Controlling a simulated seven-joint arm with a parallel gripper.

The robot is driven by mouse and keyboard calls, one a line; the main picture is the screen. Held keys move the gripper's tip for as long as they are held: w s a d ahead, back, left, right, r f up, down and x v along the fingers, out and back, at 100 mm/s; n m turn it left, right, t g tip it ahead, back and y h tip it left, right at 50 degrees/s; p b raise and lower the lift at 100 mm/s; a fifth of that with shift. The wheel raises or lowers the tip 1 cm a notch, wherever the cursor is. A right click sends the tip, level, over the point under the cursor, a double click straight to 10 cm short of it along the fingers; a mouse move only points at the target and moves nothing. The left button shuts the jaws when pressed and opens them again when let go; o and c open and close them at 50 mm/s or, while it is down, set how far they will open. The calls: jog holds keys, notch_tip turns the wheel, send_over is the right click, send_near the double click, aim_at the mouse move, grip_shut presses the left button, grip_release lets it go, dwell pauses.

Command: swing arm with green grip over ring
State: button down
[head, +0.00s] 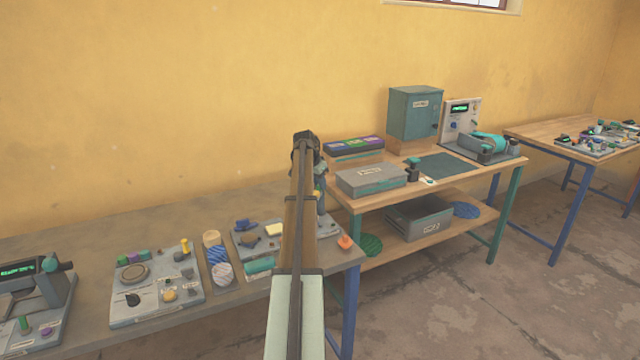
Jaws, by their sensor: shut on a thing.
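My gripper (320,190) is at the right end of the left bench, mostly hidden behind my own arm. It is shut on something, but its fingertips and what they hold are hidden. A grey panel (245,242) lies under and left of it, with a blue part, a cream block and a teal cylinder. I cannot make out the swing arm with the green grip, or a ring under it; my arm covers that part of the panel.
Another panel (155,312) with a round dial, knobs and a yellow peg lies left. A press-like device (35,290) stands at the far left. The wooden table (455,192) on the right carries a teal cabinet (414,112), a grey box (371,180) and a machine. An orange knob (345,242) sits near the bench end.

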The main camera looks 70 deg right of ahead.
jog(key=shift+f+m, duration=0.2)
jog(key=shift+m, duration=0.4)
jog(key=shift+a+g, duration=0.1)
jog(key=shift+g, duration=0.2)
jog(key=c, duration=1.1)
grip_release()
jog(key=shift+r, duration=0.1)
jog(key=shift+r, duration=0.1)
jog(key=v, duration=1.3)
jog(key=shift+w+r, duration=0.1)
jog(key=shift+r, duration=0.2)
